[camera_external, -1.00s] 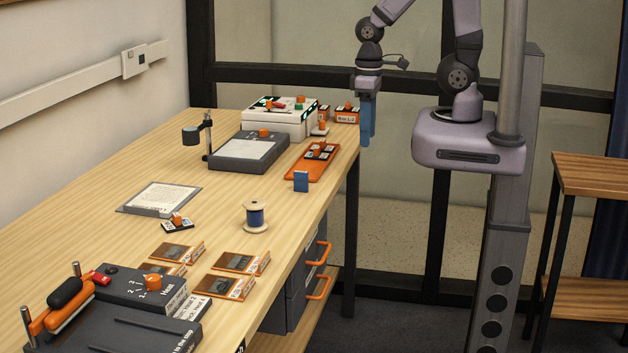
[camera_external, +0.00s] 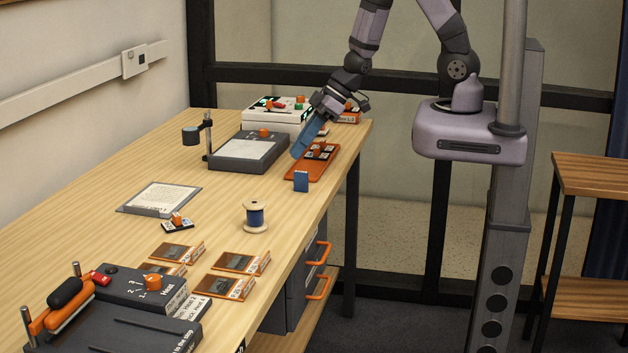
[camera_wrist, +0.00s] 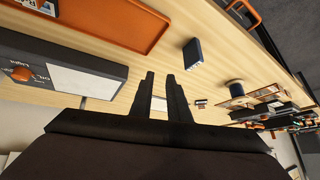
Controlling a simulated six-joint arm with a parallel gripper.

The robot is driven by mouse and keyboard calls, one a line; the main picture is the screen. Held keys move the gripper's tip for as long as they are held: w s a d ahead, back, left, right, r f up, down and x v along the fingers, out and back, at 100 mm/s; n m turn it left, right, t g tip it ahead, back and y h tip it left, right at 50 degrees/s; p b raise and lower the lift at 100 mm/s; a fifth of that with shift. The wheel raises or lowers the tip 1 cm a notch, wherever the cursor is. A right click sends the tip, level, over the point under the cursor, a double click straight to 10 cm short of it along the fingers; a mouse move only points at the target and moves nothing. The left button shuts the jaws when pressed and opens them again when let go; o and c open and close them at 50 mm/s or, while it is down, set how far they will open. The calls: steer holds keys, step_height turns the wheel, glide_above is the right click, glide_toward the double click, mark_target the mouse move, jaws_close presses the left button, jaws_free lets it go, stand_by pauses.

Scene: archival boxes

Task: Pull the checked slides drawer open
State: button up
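A grey drawer unit (camera_external: 290,290) hangs under the table's right side, with an upper orange handle (camera_external: 321,253) and a lower orange handle (camera_external: 319,288). Both drawers look shut. Their labels are too small to read, so I cannot tell which is the checked slides drawer. An orange handle (camera_wrist: 243,13) also shows at the top of the wrist view. My gripper (camera_external: 297,154) is tilted over the tabletop beside the orange tray, well above and behind the handles. In the wrist view its two dark fingers (camera_wrist: 160,76) stand apart with nothing between them.
An orange tray (camera_external: 300,175), a small blue box (camera_external: 301,182), a light pad (camera_external: 250,150) and a thread spool (camera_external: 256,216) stand near my gripper. The floor right of the drawers is clear.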

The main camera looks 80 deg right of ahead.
steer(key=s+a+r+n+g+y, duration=0.1)
steer(key=s+a+y, duration=0.2)
steer(key=a, duration=0.2)
steer(key=s+a+n+g+y, duration=0.1)
steer(key=s+a+y, duration=0.15)
steer(key=a, duration=0.25)
steer(key=m+g+y+b, duration=0.3)
steer(key=y+b, duration=0.1)
steer(key=b, duration=0.1)
glide_above(326, 252)
steer(key=s+d, duration=0.3)
steer(key=d, duration=0.1)
step_height(326, 252, down, 8)
step_height(326, 252, down, 11)
steer(key=d+m+t+y+b, duration=0.1)
steer(key=d+m+t+b, duration=0.1)
steer(key=m+b, duration=0.5)
steer(key=m+t, duration=0.1)
steer(key=m, duration=0.5)
steer(key=shift+w+d+m+t, duration=0.3)
steer(key=shift+w+m+t, duration=0.05)
steer(key=shift+m+t, duration=0.05)
steer(key=shift+a+f, duration=0.1)
steer(key=shift+a, duration=0.05)
steer(key=shift+x, duration=3.55)
jaws_close()
